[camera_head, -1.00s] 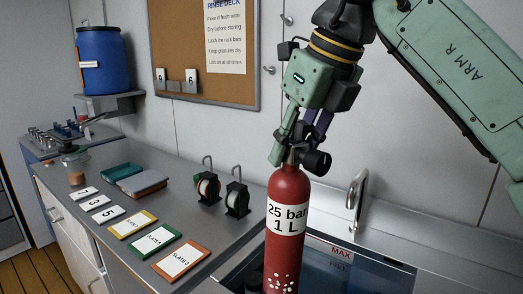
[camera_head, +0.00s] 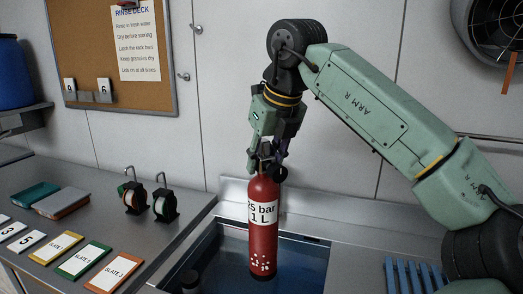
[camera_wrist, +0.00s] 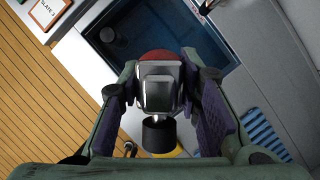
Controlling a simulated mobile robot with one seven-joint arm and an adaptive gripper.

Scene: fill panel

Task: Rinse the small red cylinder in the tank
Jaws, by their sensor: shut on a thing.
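The small red cylinder (camera_head: 262,235), marked "25 bar 1 L" on a white band, hangs upright from my gripper (camera_head: 267,163). My gripper is shut on the valve at its top. In the head view the cylinder stands against the blue water of the tank (camera_head: 315,240); I cannot tell whether its base is below the surface. In the wrist view the cylinder's red shoulder (camera_wrist: 160,56) shows past the grey valve between the fingers, with the dark tank (camera_wrist: 215,42) beyond it. The cylinder's lower body is hidden there.
A blue slatted rack (camera_head: 415,275) lies right of the tank. On the counter at left are slates such as the orange one (camera_head: 113,272), number cards and two reels (camera_head: 164,204).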

